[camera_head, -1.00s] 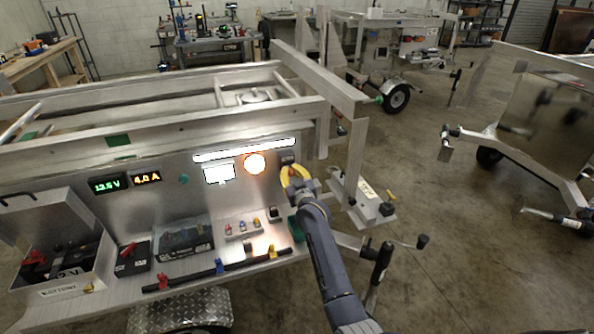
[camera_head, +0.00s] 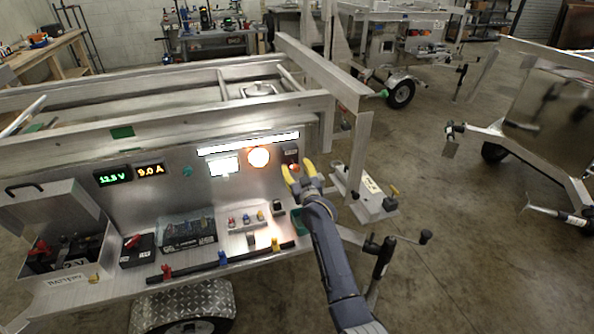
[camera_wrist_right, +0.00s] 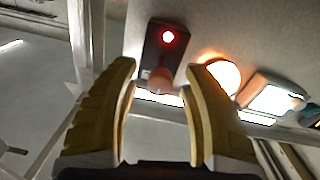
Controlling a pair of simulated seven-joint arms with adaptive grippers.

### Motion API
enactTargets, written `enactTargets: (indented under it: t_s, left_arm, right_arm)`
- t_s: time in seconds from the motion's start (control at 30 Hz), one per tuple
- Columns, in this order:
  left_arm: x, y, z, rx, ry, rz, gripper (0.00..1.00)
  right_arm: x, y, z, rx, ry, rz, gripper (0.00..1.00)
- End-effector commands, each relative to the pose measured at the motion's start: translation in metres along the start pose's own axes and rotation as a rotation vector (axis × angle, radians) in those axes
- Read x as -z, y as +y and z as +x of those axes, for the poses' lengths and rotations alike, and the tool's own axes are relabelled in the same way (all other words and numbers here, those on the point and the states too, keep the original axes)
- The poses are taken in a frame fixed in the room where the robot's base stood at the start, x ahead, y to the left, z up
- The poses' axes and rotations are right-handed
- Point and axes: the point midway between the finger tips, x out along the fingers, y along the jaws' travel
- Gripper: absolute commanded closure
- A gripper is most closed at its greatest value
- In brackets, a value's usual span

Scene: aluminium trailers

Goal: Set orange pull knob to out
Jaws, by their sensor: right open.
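The orange pull knob (camera_wrist_right: 160,80) sits on a dark plate on the trailer's upright metal panel. A lit red lamp (camera_wrist_right: 168,37) is on the same plate. In the head view the plate (camera_head: 290,154) is just right of the round glowing lamp, and the knob is hard to make out there. My right gripper (camera_head: 299,168) has its yellow fingers apart, close in front of the plate. In the right wrist view the open fingers (camera_wrist_right: 160,75) stand on either side of the knob, with visible gaps. I cannot tell how far out the knob is. My left gripper is not in view.
A round glowing lamp (camera_head: 258,157) and a bright screen (camera_head: 224,166) are left of the plate. Green and amber readouts (camera_head: 150,170) are further left. Below, a shelf holds a battery box (camera_head: 66,283), a black charger (camera_head: 187,236) and small coloured terminals.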

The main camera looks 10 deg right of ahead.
Motion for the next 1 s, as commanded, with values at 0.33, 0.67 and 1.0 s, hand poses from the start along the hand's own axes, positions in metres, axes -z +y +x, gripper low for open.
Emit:
enactTargets:
  t_s: [0.33, 0.67, 1.0]
  left_arm:
    - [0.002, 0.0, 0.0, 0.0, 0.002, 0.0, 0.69]
    - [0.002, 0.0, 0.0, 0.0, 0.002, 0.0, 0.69]
    - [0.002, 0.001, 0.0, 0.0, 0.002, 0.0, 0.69]
  right_arm:
    - [-0.001, 0.0, -0.032, 0.0, -0.001, 0.0, 0.53]
    - [-0.001, 0.0, -0.087, 0.0, 0.0, -0.001, 0.53]
    - [0.0, 0.0, -0.117, 0.0, 0.0, 0.0, 0.53]
